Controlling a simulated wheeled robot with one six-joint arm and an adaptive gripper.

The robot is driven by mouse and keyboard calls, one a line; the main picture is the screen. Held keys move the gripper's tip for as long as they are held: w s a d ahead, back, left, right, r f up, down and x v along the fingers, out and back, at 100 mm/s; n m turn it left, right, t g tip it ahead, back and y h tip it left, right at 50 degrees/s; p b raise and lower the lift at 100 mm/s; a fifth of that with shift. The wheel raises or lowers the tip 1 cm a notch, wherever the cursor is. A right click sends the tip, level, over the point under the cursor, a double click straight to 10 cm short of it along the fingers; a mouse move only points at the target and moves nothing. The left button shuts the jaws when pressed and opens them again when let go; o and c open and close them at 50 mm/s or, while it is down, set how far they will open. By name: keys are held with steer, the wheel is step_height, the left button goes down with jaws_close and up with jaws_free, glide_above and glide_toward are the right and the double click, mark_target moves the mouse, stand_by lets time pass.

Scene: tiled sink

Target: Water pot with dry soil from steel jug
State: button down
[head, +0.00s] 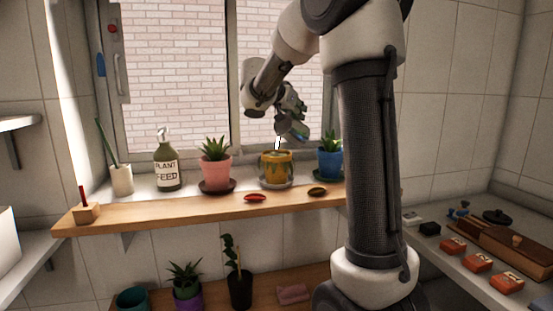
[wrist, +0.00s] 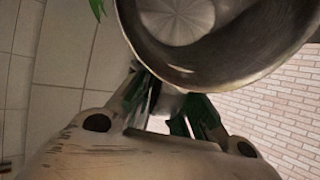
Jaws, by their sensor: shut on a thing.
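My gripper (head: 293,104) is shut on the steel jug (head: 292,128) and holds it tilted above the yellow pot. A thin pale streak, seemingly water, runs from the jug's lip down to the yellow pot (head: 277,170). This pot stands on a saucer on the sill and shows no plant; whether its soil is dry I cannot tell. In the wrist view, the jug (wrist: 215,70) shows its open mouth and bare-looking steel inside, with the gripper fingers (wrist: 168,110) at its side. A pink pot (head: 216,173) and a blue pot (head: 330,164), both with green plants, flank the yellow pot.
The window is behind. More pots stand below.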

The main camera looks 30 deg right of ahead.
steer(key=shift+w+d+p, duration=0.1)
steer(key=shift+d+p, duration=0.1)
steer(key=shift+p, duration=0.1)
steer(key=shift+r, duration=0.1)
steer(key=shift+w+d+r+g+y, duration=0.1)
steer(key=shift+w+d+g+y, duration=0.05)
steer(key=shift+d+y, duration=0.3)
steer(key=shift+w+d+g+y, duration=0.1)
steer(key=shift+d+g+y, duration=0.05)
steer(key=shift+d+y, duration=0.3)
steer(key=shift+d+f+g+y+b, duration=0.15)
steer(key=shift+d+g+y, duration=0.1)
steer(key=shift+y, duration=0.35)
steer(key=shift+d+f+g+y+b, duration=0.15)
steer(key=shift+g+y, duration=0.1)
steer(key=shift+y, duration=0.35)
stand_by(0.8)
step_height(320, 180, down, 6)
steer(key=d+g+y+b, duration=0.1)
steer(key=g+y+b, duration=0.1)
steer(key=y, duration=0.5)
steer(key=shift+w+d+g, duration=0.4)
steer(key=shift+w+g, duration=0.05)
steer(key=shift+g, duration=0.05)
